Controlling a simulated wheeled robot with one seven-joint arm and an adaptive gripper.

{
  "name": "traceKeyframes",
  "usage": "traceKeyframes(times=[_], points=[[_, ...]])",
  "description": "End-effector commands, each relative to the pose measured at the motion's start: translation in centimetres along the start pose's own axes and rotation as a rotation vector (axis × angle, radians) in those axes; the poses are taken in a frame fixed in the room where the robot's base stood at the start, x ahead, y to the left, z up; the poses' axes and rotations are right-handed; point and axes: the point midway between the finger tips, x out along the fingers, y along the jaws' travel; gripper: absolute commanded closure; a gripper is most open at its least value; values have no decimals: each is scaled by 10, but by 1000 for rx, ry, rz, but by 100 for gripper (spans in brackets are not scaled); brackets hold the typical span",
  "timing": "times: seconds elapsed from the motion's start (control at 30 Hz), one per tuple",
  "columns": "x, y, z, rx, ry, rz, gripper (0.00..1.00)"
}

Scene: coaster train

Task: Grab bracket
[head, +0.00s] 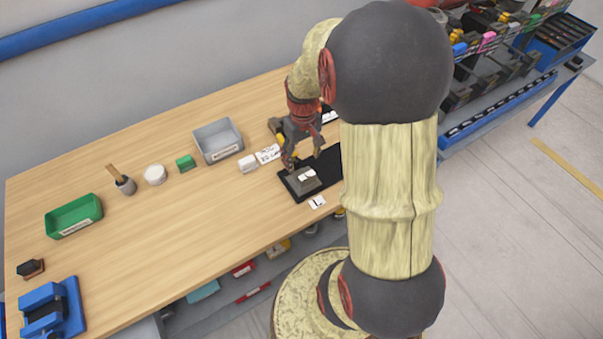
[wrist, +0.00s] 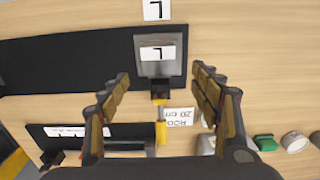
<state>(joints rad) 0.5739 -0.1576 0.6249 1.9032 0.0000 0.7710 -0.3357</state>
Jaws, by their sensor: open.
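A grey piece with a white label marked with an L-like sign, which looks like the bracket (wrist: 146,70), lies on a black mat (wrist: 60,65) in the wrist view. In the head view the grey piece (head: 303,186) is on the mat's left part. A small black block (wrist: 160,88) touches or adjoins its near edge. My gripper (wrist: 161,82) is open, one finger on each side of the black block, with nothing held. In the head view my gripper (head: 303,157) hangs just above and behind the grey piece. My arm hides the mat's right end.
A yellow-handled tool (wrist: 161,128) and a white label card (wrist: 179,117) lie near my fingers.

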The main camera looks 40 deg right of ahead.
Motion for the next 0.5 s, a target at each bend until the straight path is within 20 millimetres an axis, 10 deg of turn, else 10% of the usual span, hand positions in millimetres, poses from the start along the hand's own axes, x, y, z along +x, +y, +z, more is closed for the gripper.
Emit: traceKeyframes(times=[0.5], points=[[52,2,10,-3,-2,-1,36]])
